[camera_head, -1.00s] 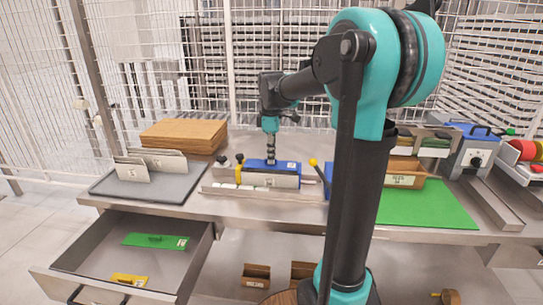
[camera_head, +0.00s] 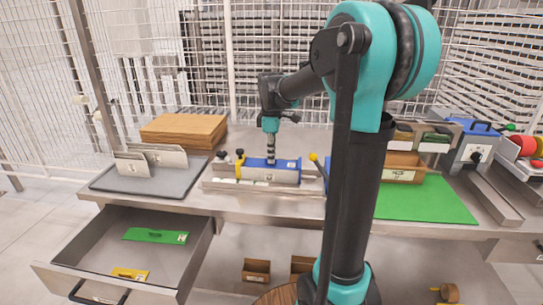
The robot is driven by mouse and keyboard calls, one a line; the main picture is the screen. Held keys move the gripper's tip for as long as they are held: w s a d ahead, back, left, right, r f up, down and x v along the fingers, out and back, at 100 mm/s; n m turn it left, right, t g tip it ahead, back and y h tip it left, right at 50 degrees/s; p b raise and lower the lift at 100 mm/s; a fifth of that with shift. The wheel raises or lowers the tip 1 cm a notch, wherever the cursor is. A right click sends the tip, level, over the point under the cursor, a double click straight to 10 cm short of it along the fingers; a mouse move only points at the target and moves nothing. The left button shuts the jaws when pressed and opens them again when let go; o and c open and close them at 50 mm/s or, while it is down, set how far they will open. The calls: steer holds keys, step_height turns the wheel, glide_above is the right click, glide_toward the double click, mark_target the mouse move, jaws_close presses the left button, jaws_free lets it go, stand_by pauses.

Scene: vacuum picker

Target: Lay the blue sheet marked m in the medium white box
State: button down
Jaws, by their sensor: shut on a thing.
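The blue sheet (camera_head: 287,164) is a narrow blue strip with small white labels, at mid-table. The label is too small to read. My gripper (camera_head: 270,158) points straight down at it, its tips meeting its top edge; it is shut, and the exact grip is too small to see. A pale grey-white box (camera_head: 275,176) is directly below and in front of the blue strip. I cannot tell its size mark, or whether the sheet rests in it or just above it.
A grey mat (camera_head: 105,182) with upright pale holders (camera_head: 132,164) lies left, before brown boards (camera_head: 183,128). An open drawer (camera_head: 85,243) holds a green sheet (camera_head: 155,236) and a yellow one (camera_head: 130,274). A green mat (camera_head: 425,203) lies right. My arm hides the table's middle right.

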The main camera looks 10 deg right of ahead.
steer(key=shift+f, duration=0.7)
stand_by(0.4)
steer(key=c, duration=1.6)
jaws_free()
steer(key=shift+c, duration=0.4)
steer(key=shift+c, duration=1.1)
steer(key=shift+r, duration=0.1)
step_height(320, 180, up, 13)
steer(key=shift+s, duration=0.1)
